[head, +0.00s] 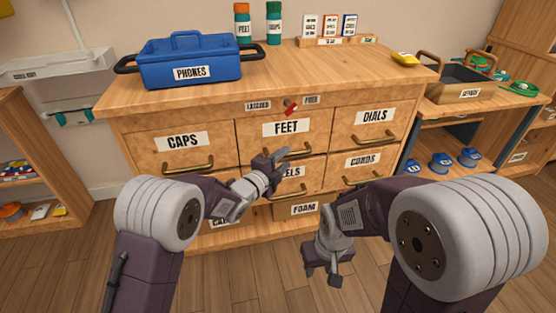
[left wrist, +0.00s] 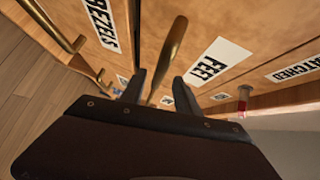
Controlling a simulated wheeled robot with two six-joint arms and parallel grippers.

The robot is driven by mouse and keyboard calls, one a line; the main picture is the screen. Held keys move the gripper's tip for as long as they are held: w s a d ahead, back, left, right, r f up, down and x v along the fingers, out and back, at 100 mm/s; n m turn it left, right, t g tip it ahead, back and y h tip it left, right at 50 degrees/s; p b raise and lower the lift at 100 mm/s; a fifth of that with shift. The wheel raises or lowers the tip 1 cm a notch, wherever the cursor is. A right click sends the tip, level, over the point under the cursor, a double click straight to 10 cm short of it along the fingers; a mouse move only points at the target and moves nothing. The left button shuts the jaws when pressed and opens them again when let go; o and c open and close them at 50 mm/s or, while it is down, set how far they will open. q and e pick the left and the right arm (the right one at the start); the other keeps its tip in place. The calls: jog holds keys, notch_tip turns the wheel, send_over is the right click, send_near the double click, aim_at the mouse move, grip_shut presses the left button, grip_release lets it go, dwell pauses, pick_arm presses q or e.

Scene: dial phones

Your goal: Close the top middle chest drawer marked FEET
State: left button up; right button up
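The FEET drawer (head: 262,135) is the top middle one of the wooden chest. Its front looks about level with its neighbours; I cannot tell if a small gap shows. My left gripper (head: 282,155) is in front of its lower edge, covering most of its handle. In the left wrist view, the brass handle (left wrist: 171,45) of the drawer labelled FEET (left wrist: 219,62) runs between the spread fingers of my left gripper (left wrist: 159,78). Contact is not clear. My right gripper (head: 322,276) hangs low before the chest, empty, its fingers apart.
A red lever (head: 291,108) sits above the FEET drawer, between LATCHED and FREE labels. It also shows in the left wrist view (left wrist: 243,93). The CAPS (head: 150,145) and DIALS (head: 345,122) drawers flank FEET. A blue PHONES box (head: 190,55) stands on the chest top.

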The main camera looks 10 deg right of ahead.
pick_arm(q)
jog(key=v, duration=0.4)
jog(key=shift+s+a, duration=0.1)
jog(key=shift+s, duration=0.1)
pick_arm(e)
jog(key=shift+r, duration=0.2)
